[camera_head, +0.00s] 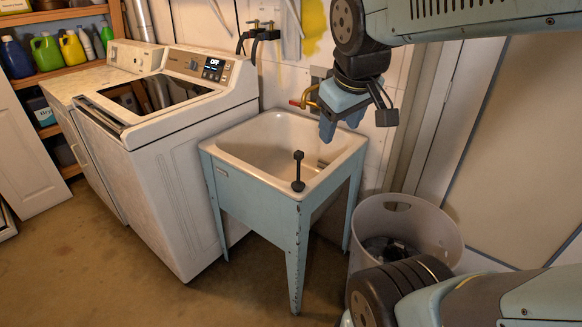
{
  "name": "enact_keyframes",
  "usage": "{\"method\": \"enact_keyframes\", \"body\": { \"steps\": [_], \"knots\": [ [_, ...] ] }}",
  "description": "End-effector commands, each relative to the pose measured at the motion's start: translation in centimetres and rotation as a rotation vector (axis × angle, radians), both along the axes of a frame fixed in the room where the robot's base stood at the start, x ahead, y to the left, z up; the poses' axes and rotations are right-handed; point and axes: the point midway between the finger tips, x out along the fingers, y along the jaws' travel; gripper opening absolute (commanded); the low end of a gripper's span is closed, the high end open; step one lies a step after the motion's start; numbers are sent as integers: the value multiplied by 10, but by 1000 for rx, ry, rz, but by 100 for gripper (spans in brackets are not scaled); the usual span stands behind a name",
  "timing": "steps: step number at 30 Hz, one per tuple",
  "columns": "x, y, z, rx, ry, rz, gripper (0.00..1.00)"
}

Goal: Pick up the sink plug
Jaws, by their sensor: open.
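The sink plug (298,172) is a dark, upright piece with a wide base and a knob on top. It stands at the front corner of the utility sink (226,167), a pale basin in a worn light-blue frame on legs. My gripper (326,134) hangs from the upper right, pointing down over the back right part of the sink. It is open and empty, above and behind the plug and apart from it. The gripper hides part of the sink's back rim.
A brass tap (304,101) with a red handle is close behind my gripper. A white washing machine (185,165) stands directly left of the sink. A grey bin (408,222) stands right of it on the floor. Shelves with bottles (73,50) are far left. The floor in front is clear.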

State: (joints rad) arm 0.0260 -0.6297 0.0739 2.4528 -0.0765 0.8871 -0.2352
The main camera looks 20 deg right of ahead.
Motion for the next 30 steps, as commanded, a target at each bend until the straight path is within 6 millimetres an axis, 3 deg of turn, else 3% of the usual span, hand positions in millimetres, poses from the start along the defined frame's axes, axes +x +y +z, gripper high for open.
{"method": "enact_keyframes", "body": {
  "steps": [11,21,30],
  "knots": [
    [92,8,-29,-430,233,696,57],
    [171,23,-77,-684,428,1373,57],
    [208,34,-107,-778,496,1727,57]
  ]
}}
